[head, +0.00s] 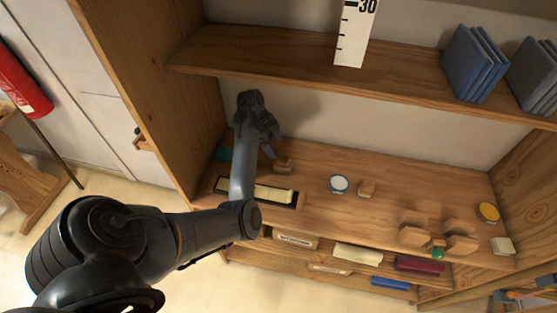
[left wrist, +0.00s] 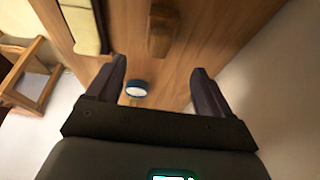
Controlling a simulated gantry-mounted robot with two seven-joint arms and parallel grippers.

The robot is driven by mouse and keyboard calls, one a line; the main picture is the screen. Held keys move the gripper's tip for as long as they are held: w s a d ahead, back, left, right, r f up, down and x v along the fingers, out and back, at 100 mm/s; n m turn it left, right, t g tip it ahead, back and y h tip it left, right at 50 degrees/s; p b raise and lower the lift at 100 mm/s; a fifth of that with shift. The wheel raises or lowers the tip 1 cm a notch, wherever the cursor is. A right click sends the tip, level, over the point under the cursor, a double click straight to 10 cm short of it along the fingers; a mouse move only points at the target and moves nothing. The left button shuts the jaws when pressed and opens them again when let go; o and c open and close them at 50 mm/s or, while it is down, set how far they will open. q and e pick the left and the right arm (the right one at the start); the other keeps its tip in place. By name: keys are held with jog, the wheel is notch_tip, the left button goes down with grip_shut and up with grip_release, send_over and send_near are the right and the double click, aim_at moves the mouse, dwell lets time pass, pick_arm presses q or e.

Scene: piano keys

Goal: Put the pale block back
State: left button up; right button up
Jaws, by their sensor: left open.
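Pale cream blocks (head: 273,194) lie in a dark-based wooden tray (head: 299,203) at the shelf's left; they also show at the upper left of the left wrist view (left wrist: 82,28). A separate small pale block (head: 502,246) sits at the shelf's far right. I cannot tell which one the task names. My left gripper (head: 267,147) is open above the shelf, behind the tray. In the left wrist view its fingers (left wrist: 158,70) are spread with nothing between them. My forearm hides part of the tray. My right gripper is out of view.
A brown wooden piece (head: 284,166) lies near my left gripper, also in the left wrist view (left wrist: 161,30). A round white-topped tin (head: 339,184) and wooden block (head: 367,188) stand mid-shelf. Wooden hourglass-like pieces (head: 414,232) stand rightward. An upper shelf (head: 300,58) overhangs.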

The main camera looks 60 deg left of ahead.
pick_arm(q)
jog(key=s+d+n+y, duration=0.1)
jog(key=s+d+y, duration=0.1)
jog(key=d, duration=0.3)
jog(key=s+d+f+n+y, duration=0.1)
jog(key=s+d, duration=0.1)
jog(key=d, duration=0.3)
jog(key=s+d+f+n+g+y, duration=0.1)
jog(key=s+d+y, duration=0.1)
jog(key=d, duration=0.3)
jog(key=shift+s+f+n+y, duration=0.1)
jog(key=shift+s+n+y, duration=0.2)
jog(key=shift+s+n, duration=0.15)
jog(key=s+d+h, duration=0.1)
jog(key=s+d, duration=0.2)
jog(key=d, duration=0.4)
jog(key=s+d+n+h, duration=0.1)
jog(key=s+d, duration=0.3)
jog(key=d, duration=0.3)
jog(key=s+d+n+t+h, duration=0.1)
jog(key=s+d, duration=0.3)
jog(key=d, duration=0.3)
jog(key=shift+d+r, duration=0.25)
jog(key=shift+r, duration=0.1)
jog(key=shift+r+n, duration=0.1)
jog(key=shift+n, duration=0.15)
notch_tip(320, 180, up, 21)
jog(key=p, duration=2)
jog(key=shift+f+p, duration=0.2)
jog(key=shift+p, duration=0.2)
